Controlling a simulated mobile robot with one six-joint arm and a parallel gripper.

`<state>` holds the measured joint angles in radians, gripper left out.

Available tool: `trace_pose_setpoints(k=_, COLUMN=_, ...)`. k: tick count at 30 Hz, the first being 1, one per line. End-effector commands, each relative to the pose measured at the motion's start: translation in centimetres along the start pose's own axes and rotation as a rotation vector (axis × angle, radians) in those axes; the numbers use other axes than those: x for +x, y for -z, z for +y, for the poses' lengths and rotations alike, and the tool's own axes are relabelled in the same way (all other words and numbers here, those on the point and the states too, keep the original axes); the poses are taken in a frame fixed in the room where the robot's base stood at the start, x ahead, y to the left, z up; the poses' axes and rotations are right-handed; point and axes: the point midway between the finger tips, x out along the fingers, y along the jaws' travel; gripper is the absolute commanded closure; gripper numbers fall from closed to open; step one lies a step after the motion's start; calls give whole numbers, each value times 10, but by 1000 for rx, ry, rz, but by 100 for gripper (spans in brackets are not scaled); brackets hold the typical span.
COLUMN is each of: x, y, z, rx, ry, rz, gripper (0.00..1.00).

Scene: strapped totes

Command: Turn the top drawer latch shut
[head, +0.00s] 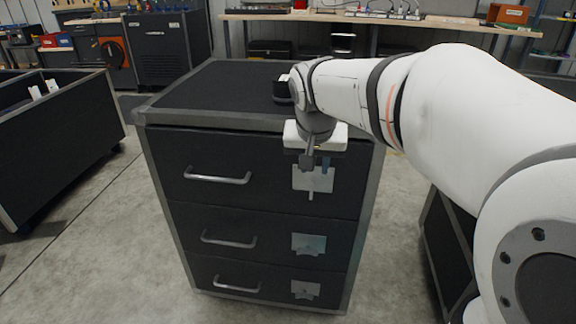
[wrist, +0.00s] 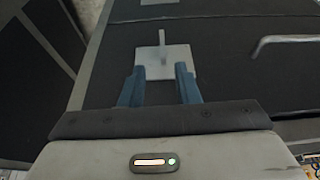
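The top drawer latch is a pale plate (head: 318,183) on the right of the cabinet's top drawer (head: 250,190), with a thin lever that looks upright. In the wrist view, turned the other way up, the plate (wrist: 180,54) and its lever (wrist: 162,38) show beyond my fingertips. My gripper (head: 317,165) is in front of the plate's upper part. Its two blue fingers (wrist: 160,73) are apart with nothing held between them. The lever's tip is clear of the fingers. I cannot tell whether the fingertips touch the plate.
A bar handle (head: 218,177) is left of the latch. Two lower drawers have similar handles and latch plates (head: 309,244). A dark cup-like object (head: 283,91) is on the cabinet top behind my wrist.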

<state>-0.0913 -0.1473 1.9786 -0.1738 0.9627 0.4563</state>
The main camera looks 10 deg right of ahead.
Motion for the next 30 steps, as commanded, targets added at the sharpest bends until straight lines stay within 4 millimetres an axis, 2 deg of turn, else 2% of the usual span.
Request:
trace_pose_setpoints(k=1, x=11, y=0, z=-2, rx=6, ry=-1, rz=5, gripper=71)
trace_pose_setpoints(k=8, x=25, y=5, z=-4, rx=20, ry=-5, rz=10, gripper=71)
trace_pose_setpoints(k=18, x=78, y=6, z=-4, rx=20, ry=-5, rz=10, gripper=71)
trace_pose_setpoints(k=24, x=90, y=7, z=-3, rx=20, ry=-4, rz=11, gripper=71)
trace_pose_setpoints(k=30, x=90, y=7, z=-3, rx=20, ry=-4, rz=12, gripper=71)
